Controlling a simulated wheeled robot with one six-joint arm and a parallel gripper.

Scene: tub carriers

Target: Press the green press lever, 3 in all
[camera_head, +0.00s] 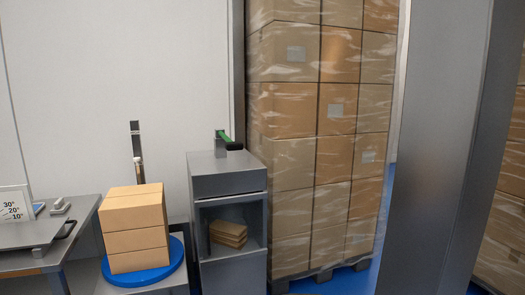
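A green press lever (224,137) stands on top of a grey cabinet (228,183) near the middle of the view. A black grip (234,146) is at its near end, just above the cabinet top. The cabinet has an open bay in its front with a few light brown pieces (228,233) stacked inside. My gripper is not in view, so its state and its distance from the lever do not show.
Stacked cartons (136,228) sit on a blue round plate (147,277) left of the cabinet. A bench (25,236) with an angle sign (16,207) is at far left. A wrapped pallet stack (318,140) and a grey column (435,150) stand to the right.

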